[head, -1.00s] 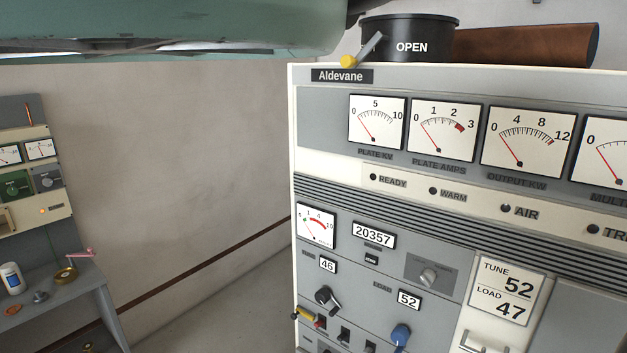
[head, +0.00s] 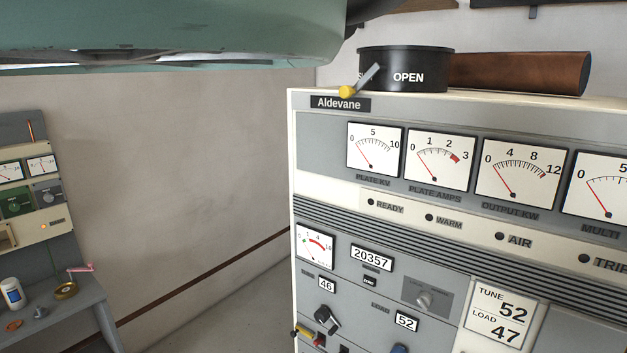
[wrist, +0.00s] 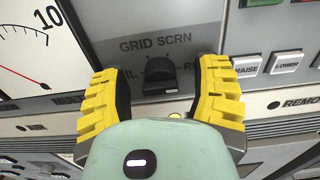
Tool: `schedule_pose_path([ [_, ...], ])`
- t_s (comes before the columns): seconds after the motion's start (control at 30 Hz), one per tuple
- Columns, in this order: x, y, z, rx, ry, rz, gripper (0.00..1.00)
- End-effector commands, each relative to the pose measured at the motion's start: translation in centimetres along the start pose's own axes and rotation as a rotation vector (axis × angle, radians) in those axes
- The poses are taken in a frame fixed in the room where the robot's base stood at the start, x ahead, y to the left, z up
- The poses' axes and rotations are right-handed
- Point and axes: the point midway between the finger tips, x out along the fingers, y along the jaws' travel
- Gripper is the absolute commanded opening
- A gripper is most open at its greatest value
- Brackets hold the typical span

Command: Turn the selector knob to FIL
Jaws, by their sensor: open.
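The selector knob (wrist: 160,78) is black and sits on a grey panel in the wrist view. "GRID" and "SCRN" are printed above it. To its left are letters ending in "IL", partly covered by a finger; the label at its right is also partly covered. I cannot tell clearly which mark the knob points to. My gripper (wrist: 162,72) is open, with one yellow ribbed finger on each side of the knob. Whether either finger touches it is unclear. I cannot make out this knob or the gripper in the head view.
The Aldevane cabinet (head: 325,170) fills the right of the head view, with meters including the MULTI meter (head: 604,188). A black drum marked OPEN (head: 405,72) stands on top. RAISE (wrist: 246,66) and LOWER (wrist: 286,62) buttons lie right of the knob. A grey bench (head: 85,308) stands left.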

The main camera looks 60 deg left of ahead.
Motion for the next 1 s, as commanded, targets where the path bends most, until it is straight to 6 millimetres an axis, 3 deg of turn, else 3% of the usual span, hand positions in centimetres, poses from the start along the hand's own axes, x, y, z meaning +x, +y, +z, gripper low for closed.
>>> schedule_pose_path([
  [0.23, 0.11, 0.19, -0.01, -0.001, 0.000, 0.004, 0.62],
  [0.27, 0.11, 0.19, 0.00, -0.001, 0.000, 0.004, 0.67],
  [0.9, 0.06, 0.09, 0.01, 0.000, 0.000, 0.002, 0.01],
  [1.0, 0.06, 0.09, 0.01, 0.000, 0.000, 0.002, 0.00],
])
